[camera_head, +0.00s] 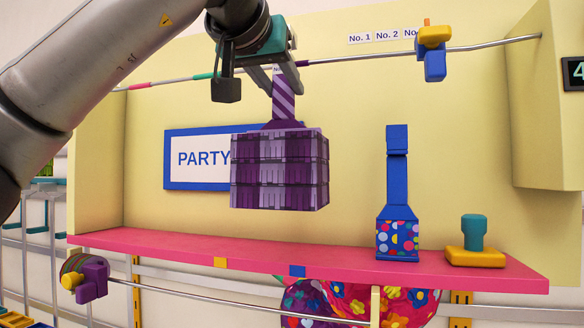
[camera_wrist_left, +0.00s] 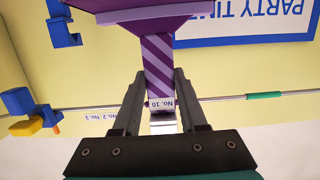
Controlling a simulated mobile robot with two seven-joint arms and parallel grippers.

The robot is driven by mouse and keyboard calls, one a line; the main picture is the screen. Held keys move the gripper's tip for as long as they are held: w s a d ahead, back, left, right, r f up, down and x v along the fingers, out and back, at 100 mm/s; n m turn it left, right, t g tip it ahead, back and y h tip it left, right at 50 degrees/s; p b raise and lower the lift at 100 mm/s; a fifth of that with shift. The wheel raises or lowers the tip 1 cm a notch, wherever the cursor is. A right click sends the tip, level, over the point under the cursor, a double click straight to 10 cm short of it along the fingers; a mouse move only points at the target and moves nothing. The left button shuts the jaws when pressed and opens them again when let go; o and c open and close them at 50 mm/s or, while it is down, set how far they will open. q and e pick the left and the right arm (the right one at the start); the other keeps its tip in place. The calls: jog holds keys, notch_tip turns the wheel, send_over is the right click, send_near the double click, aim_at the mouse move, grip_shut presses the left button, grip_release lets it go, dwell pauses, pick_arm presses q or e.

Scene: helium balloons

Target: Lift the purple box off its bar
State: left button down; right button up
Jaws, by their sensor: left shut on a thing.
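The purple box (camera_head: 279,170), with fringed bands of light and dark purple, hangs upright under a striped purple strap (camera_head: 284,101). My left gripper (camera_head: 286,80) is shut on the strap near its top. In the left wrist view, my left gripper (camera_wrist_left: 159,88) has one finger on each side of the strap (camera_wrist_left: 157,62), by a tag reading No. 10 (camera_wrist_left: 161,104). My right gripper is not in view.
A pink shelf (camera_head: 180,248) lies below the box with free room between. A blue strapped box with dots (camera_head: 397,240) and a teal-and-yellow stamp-like thing (camera_head: 474,240) stand on it. A PARTY sign (camera_head: 200,158) is behind.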

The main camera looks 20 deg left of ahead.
aim_at(282, 90)
pick_arm(q)
jog(key=shift+s+a+b, duration=0.1)
jog(key=shift+s+b, duration=0.35)
jog(key=shift+s, duration=1.95)
jog(key=shift+w, duration=0.15)
jog(key=w+p, duration=0.2)
jog(key=w, duration=0.4)
jog(key=shift+w, duration=0.55)
jog(key=shift+d+f, duration=0.15)
jog(key=shift+d, duration=0.05)
